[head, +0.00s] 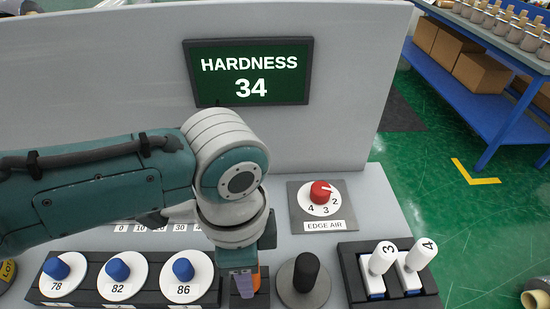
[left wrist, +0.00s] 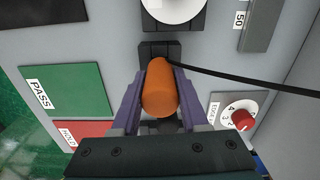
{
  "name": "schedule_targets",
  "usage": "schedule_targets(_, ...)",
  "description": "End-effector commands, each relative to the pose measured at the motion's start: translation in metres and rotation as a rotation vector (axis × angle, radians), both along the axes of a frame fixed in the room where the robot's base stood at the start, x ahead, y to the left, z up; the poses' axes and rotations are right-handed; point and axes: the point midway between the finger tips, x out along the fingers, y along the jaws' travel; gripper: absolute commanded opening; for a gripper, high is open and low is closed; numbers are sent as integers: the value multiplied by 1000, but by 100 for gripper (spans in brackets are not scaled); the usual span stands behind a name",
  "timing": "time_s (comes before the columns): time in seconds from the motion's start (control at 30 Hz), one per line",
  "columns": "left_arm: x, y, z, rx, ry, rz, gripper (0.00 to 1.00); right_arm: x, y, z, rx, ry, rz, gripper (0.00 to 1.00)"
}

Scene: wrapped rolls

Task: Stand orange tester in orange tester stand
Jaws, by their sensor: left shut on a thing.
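The orange tester (left wrist: 160,90) is held upright-looking between the purple fingers of my left gripper (left wrist: 158,100) in the left wrist view. In the head view only a sliver of the tester (head: 256,279) shows beside the fingers of my left gripper (head: 243,284), low in the picture. The dark block of the tester stand (left wrist: 160,48) shows just beyond the tester; it also shows under the fingers in the head view (head: 250,301). The tester's lower end is hidden, so I cannot tell whether it sits in the stand. My right gripper is out of view.
Discs marked 78, 82 and 86 (head: 183,277) stand left of the stand. A black knob on a round base (head: 304,280) is close on its right, then white levers (head: 383,258). A red dial (head: 321,192) sits behind. A black cable (left wrist: 250,82) runs right from the stand area.

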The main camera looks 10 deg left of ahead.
Motion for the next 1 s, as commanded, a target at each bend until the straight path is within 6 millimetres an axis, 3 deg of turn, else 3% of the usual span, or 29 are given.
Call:
schedule_targets(0.43, 0, -1, -12, -1, 0, 0, 0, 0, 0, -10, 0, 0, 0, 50)
schedule_targets(0.47, 0, -1, -11, -2, -1, 0, 46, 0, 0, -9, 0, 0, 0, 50)
schedule_targets(0.77, 0, 0, -11, -1, 0, 0, 79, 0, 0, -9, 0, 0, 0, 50)
schedule_targets(1.0, 0, 0, -10, 0, 0, 0, 79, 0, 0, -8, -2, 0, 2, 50)
